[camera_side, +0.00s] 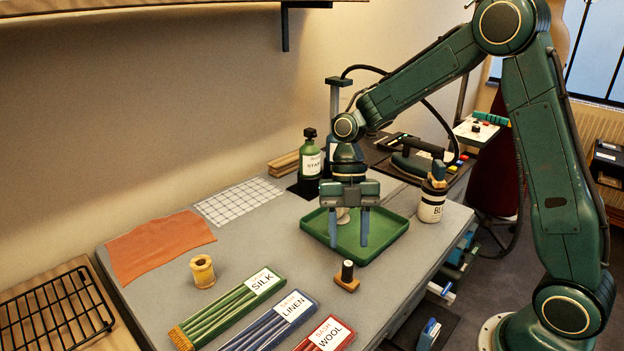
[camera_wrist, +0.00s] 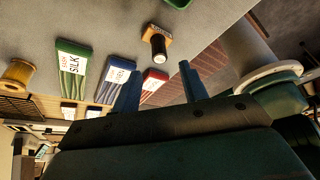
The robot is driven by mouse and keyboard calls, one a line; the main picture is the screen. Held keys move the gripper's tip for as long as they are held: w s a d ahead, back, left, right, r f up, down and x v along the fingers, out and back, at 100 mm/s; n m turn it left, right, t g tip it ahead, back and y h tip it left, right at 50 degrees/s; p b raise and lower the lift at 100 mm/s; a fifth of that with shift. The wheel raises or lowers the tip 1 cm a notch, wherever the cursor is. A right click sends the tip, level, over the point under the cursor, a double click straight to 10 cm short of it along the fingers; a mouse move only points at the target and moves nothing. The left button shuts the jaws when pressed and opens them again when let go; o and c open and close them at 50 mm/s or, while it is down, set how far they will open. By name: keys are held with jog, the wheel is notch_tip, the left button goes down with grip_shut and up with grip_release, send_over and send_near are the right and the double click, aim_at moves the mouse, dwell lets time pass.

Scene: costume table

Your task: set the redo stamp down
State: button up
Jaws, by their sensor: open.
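A small stamp with a wooden base and a black, white-topped handle (camera_side: 347,277) stands upright on the grey table, in front of the green tray (camera_side: 318,237). No readable word shows on it, so I cannot tell for sure that it is the redo stamp. It also shows in the wrist view as a black handle (camera_wrist: 156,42) on a wooden block, beyond my fingertips and apart from them. My gripper (camera_side: 349,238) points down over the tray, its fingers spread with nothing between them. The open fingers (camera_wrist: 160,82) also show in the wrist view. A pale object (camera_side: 342,213) is partly hidden behind my gripper.
Sash boxes for silk (camera_side: 229,306), linen (camera_side: 275,322) and wool (camera_side: 325,337) lie along the front. A thread spool (camera_side: 202,272) stands left. The table between spool and tray is clear.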

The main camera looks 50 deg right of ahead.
jog(key=shift+v, duration=2.95)
jog(key=s+a+r+m+t+h, duration=0.1)
jog(key=s+r+m+t, duration=0.4)
jog(key=s+r+m, duration=0.7)
jog(key=s+d+f+m+t+h, duration=0.2)
jog(key=s+m, duration=0.6)
jog(key=m, duration=0.7)
jog(key=shift+d+f+t, duration=0.25)
jog(key=shift+f+t, duration=0.05)
jog(key=shift+t, duration=0.6)
